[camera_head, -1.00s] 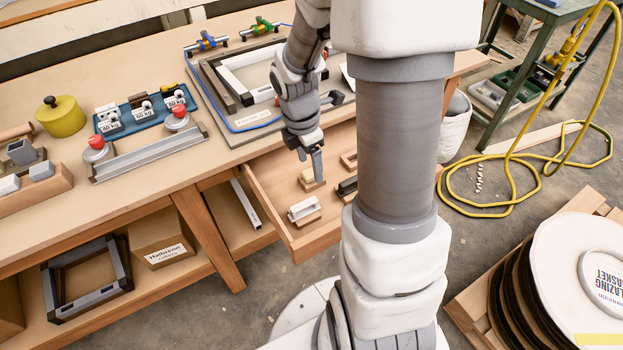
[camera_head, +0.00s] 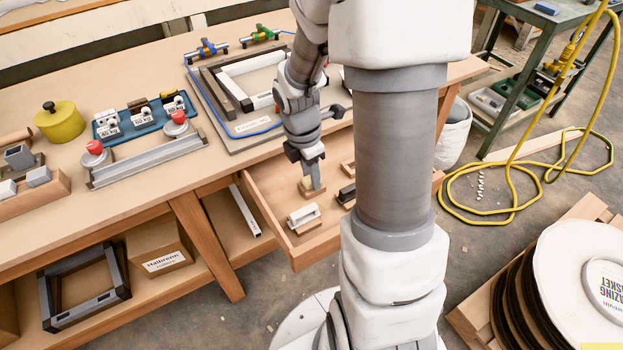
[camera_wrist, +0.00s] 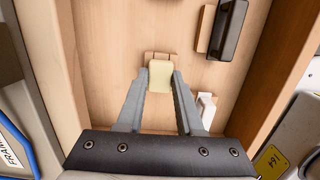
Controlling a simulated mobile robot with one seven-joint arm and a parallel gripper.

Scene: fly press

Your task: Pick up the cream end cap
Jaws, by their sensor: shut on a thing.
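The cream end cap (camera_wrist: 160,76) shows in the wrist view between the two grey fingertips of my gripper (camera_wrist: 160,82). The fingers press on its left and right sides. A small wooden block (camera_wrist: 158,56) shows just beyond the cap; whether the cap still touches it I cannot tell. In the head view my gripper (camera_head: 312,184) points down into the open wooden drawer (camera_head: 268,218), and the cream cap (camera_head: 306,184) shows only partly beside the fingers.
In the drawer, a white piece on a wooden block (camera_head: 304,215) lies nearer the front, and a black piece (camera_head: 347,192) lies to the right. The drawer walls stand close around the gripper. The workbench top (camera_head: 150,170) is above and left.

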